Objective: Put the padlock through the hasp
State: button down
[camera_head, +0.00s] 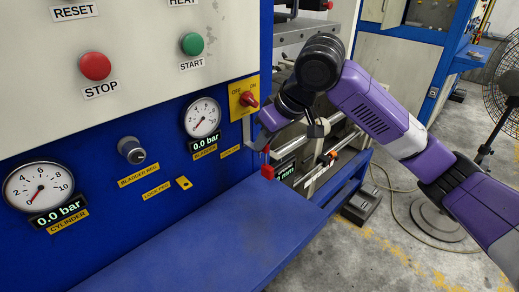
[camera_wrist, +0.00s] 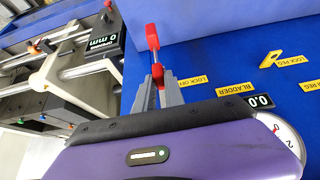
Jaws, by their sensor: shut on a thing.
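My gripper (camera_head: 264,146) is shut on the red padlock (camera_head: 268,172), in front of the blue panel and below the switch. The padlock's red block sticks out beyond the fingers, with a thin pale shackle. In the wrist view the gripper (camera_wrist: 158,90) has a small red part between its fingertips, and the padlock (camera_wrist: 152,38) extends past them. The switch (camera_head: 248,98) has a red handle on a yellow OFF/ON plate, just above and left of the wrist. I cannot make out the hasp clearly; the padlock appears apart from the panel.
A yellow lock peg (camera_head: 184,183) sticks out of the panel at left; it also shows in the wrist view (camera_wrist: 270,60). Gauges, a regulator knob (camera_head: 131,150) and buttons are on the panel. A blue ledge (camera_head: 215,235) lies below. Press rods are to the right.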

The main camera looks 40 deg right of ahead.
jog(key=shift+f, duration=0.1)
jog(key=c, duration=1.3)
grip_release()
jog(key=shift+c, duration=0.2)
jog(key=v, duration=0.7)
jog(key=shift+s+r+b, duration=0.2)
jog(key=shift+r+b, duration=0.1)
jog(key=shift+r, duration=0.05)
